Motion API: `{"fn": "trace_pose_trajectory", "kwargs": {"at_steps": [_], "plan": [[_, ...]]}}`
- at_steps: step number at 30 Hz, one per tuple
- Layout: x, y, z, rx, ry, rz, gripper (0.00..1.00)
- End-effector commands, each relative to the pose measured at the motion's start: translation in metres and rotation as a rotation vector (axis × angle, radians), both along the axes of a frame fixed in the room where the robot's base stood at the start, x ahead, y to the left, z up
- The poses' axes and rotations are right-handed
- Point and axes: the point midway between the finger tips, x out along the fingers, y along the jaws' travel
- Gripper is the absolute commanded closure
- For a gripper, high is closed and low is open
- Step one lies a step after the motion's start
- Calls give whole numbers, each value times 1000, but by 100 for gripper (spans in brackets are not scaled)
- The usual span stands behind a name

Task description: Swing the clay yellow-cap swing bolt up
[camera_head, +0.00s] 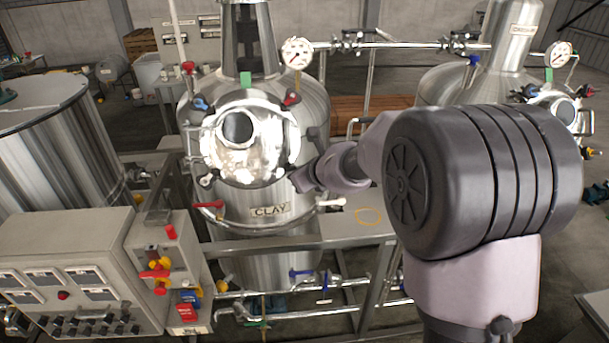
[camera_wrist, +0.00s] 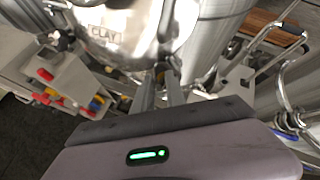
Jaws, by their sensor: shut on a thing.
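The CLAY tank (camera_head: 270,211) stands at centre-left, its round shiny hatch cover (camera_head: 250,160) facing me; the tank also shows at the top of the wrist view (camera_wrist: 130,50). My gripper (camera_head: 299,183) is at the lower right edge of the hatch. In the wrist view its fingers (camera_wrist: 160,76) are close together against the hatch rim, shut on a swing bolt there. The fingers hide that bolt, and I see no yellow cap on it. A blue-capped bolt (camera_head: 201,104) and a red-capped bolt (camera_head: 291,99) sit at the upper rim. A pale-ended bolt (camera_head: 206,181) sits lower left.
A pale-ended handle (camera_head: 330,202) sticks out right of the CLAY label, below my gripper. A red-handled valve (camera_head: 208,205) is on the left. A control panel (camera_head: 75,275) fills the lower left. A pressure gauge (camera_head: 296,53) and pipe stand above. Another tank (camera_head: 450,85) is right.

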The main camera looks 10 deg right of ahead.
Motion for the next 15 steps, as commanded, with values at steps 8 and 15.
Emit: {"fn": "trace_pose_trajectory", "kwargs": {"at_steps": [8, 15], "plan": [[2, 6, 3, 5, -3, 7, 100], [2, 7, 4, 7, -6, 8, 100]]}}
